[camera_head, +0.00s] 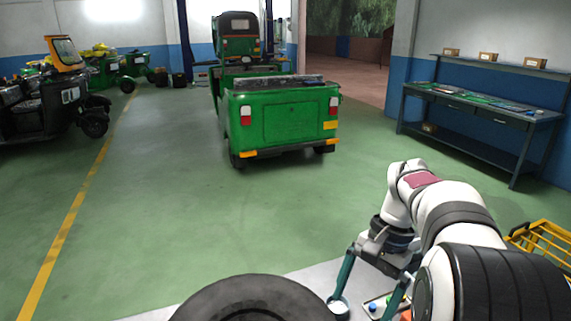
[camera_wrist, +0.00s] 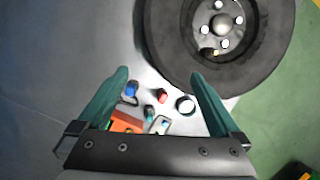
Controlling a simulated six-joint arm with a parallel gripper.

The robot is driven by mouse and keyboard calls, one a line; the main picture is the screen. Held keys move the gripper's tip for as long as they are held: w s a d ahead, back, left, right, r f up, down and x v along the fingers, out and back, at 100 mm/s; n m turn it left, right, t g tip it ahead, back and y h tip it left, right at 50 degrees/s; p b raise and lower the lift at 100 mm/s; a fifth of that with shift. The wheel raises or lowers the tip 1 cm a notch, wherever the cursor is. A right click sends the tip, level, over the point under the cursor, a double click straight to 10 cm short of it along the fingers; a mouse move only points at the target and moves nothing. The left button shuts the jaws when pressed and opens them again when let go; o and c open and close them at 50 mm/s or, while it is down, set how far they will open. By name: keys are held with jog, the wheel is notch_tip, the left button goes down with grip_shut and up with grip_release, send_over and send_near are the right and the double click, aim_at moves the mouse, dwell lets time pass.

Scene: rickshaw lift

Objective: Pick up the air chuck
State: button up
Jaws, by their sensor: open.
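My gripper (camera_wrist: 159,74) is open and empty, its two teal fingers spread above a group of small objects on a grey surface (camera_wrist: 90,45). In the wrist view these are a blue piece (camera_wrist: 131,89), a red piece (camera_wrist: 162,96), a small dark piece with a teal end (camera_wrist: 149,111), a white round piece (camera_wrist: 185,104), an orange block (camera_wrist: 124,122) and a pale piece with a blue top (camera_wrist: 160,124). I cannot tell which is the air chuck. In the head view my gripper (camera_head: 370,290) points down at the lower right, hiding some of them.
A black tyre on a wheel (camera_wrist: 215,50) lies close beyond the small objects; it also shows in the head view (camera_head: 250,300). A yellow rack (camera_head: 540,240) stands at the right. A green rickshaw (camera_head: 285,120) and a workbench (camera_head: 480,110) are farther off.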

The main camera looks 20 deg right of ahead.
jog(key=s+a+n+h, duration=0.1)
jog(key=s+a+n, duration=0.3)
jog(key=s+a, duration=0.4)
jog(key=a, duration=0.7)
jog(key=shift+a+n, duration=0.15)
jog(key=shift+n, duration=0.15)
jog(key=s+a+f+n, duration=0.1)
jog(key=s, duration=0.1)
jog(key=s+a+f+n, duration=0.1)
jog(key=s+a, duration=0.1)
jog(key=s, duration=0.1)
jog(key=s+a+f+n, duration=0.1)
jog(key=s+a+f, duration=0.1)
jog(key=s, duration=0.1)
jog(key=shift+s+a+t, duration=0.1)
jog(key=shift+a+t, duration=0.05)
jog(key=shift+t, duration=0.15)
jog(key=shift+c, duration=1)
jog(key=shift+s, duration=0.15)
jog(key=shift+c, duration=1.3)
